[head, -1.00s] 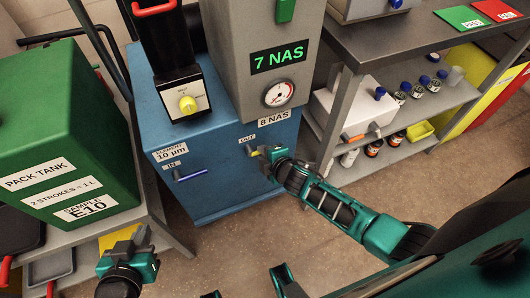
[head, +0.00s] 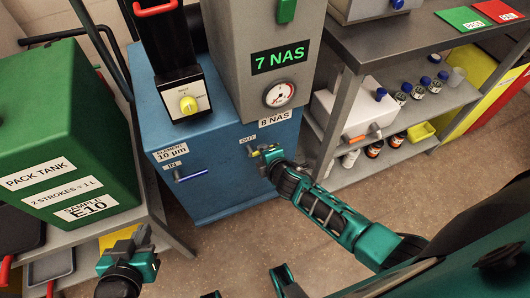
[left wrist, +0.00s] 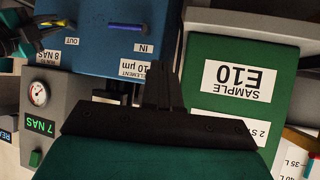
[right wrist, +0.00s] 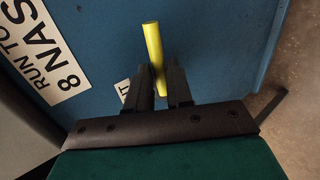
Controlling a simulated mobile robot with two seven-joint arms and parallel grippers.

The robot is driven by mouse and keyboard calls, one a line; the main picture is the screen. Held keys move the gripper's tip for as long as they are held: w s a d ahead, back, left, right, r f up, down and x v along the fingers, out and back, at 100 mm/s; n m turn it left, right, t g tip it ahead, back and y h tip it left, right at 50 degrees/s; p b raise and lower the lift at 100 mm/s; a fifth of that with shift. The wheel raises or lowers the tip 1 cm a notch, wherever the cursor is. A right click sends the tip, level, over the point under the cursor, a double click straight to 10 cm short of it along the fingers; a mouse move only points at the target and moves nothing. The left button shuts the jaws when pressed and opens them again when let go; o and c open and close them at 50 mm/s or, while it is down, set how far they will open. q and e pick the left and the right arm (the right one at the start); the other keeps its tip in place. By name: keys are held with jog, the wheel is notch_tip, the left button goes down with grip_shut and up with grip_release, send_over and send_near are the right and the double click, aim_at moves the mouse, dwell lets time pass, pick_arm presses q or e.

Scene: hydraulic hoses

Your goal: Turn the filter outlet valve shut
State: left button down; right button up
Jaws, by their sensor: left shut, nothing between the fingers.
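The outlet valve's yellow handle (right wrist: 153,50) sticks out from the blue filter cabinet (right wrist: 215,40) by the OUT label, partly covered there. In the head view the handle (head: 255,153) shows as a small yellow piece below the gauge. My right gripper (head: 264,155) is at this handle. In the right wrist view its fingers (right wrist: 160,85) stand slightly apart with the handle's lower end between them; whether they press on it is unclear. My left gripper (head: 136,240) is shut and empty, low at the left; it also shows in the left wrist view (left wrist: 162,85).
A blue IN handle (head: 192,175) sits left of the outlet on the cabinet front. The green pack tank (head: 65,130) stands at the left. A grey shelf (head: 400,140) with bottles is at the right. Open floor (head: 230,250) lies before the cabinet.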

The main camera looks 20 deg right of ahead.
jog(key=o, duration=0.3)
jog(key=shift+o, duration=0.2)
pick_arm(q)
jog(key=r+p, duration=0.1)
jog(key=p, duration=0.1)
jog(key=s+a+p, duration=0.1)
jog(key=p, duration=0.1)
jog(key=shift+a+r+y, duration=0.3)
jog(key=shift+r+y, duration=0.05)
jog(key=shift+y, duration=0.05)
pick_arm(e)
jog(key=v, duration=1.3)
pick_arm(q)
jog(key=shift+d, duration=0.15)
jog(key=shift+r, duration=0.1)
jog(key=shift+w+r+p, duration=0.2)
jog(key=shift+r+p, duration=0.25)
jog(key=shift+r, duration=0.05)
pick_arm(e)
jog(key=s+r+m+y, duration=0.1)
jog(key=s+r+m, duration=0.4)
jog(key=m, duration=1)
jog(key=shift+s+d+r+m+y, duration=0.2)
jog(key=shift+s+r+m+y, duration=0.1)
jog(key=shift+m+y, duration=0.1)
